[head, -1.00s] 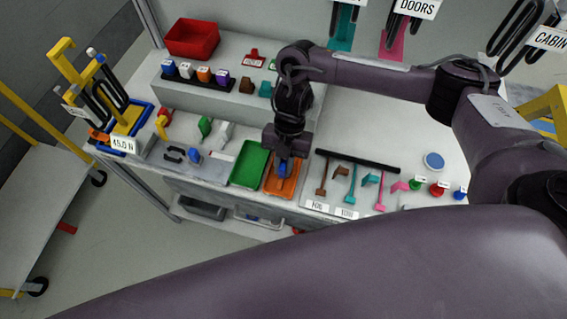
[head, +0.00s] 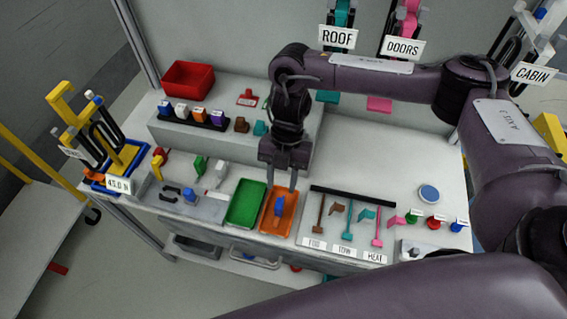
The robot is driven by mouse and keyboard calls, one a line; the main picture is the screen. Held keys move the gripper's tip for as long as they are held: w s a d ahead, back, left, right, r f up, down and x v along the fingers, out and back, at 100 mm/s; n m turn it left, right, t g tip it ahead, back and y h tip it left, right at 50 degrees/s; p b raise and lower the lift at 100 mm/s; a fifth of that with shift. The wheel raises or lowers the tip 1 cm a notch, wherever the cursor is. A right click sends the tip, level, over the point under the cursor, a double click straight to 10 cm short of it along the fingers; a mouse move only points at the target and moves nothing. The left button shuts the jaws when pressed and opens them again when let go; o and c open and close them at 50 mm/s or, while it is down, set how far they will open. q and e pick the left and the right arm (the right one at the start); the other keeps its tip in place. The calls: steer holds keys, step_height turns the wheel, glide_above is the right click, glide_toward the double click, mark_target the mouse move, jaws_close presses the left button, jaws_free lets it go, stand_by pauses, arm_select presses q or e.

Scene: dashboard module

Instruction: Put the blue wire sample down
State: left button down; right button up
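The blue wire sample (head: 279,207) lies in the orange tray (head: 269,224) near the front of the bench. My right gripper (head: 281,184) points down just above it. Its two fingers are apart, with nothing seen between them, and the blue sample shows below the fingertips. Whether a fingertip still touches it is too small to tell. My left gripper is not in view.
A green tray (head: 246,204) stands directly left of the orange one. A black bar (head: 366,196) and several coloured tools lie to the right. A raised shelf with a red bin (head: 188,79) and several coloured blocks is behind.

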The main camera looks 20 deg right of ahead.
steer(key=v, duration=0.4)
steer(key=shift+w+d+r, duration=0.1)
steer(key=shift+r, duration=0.2)
stand_by(0.4)
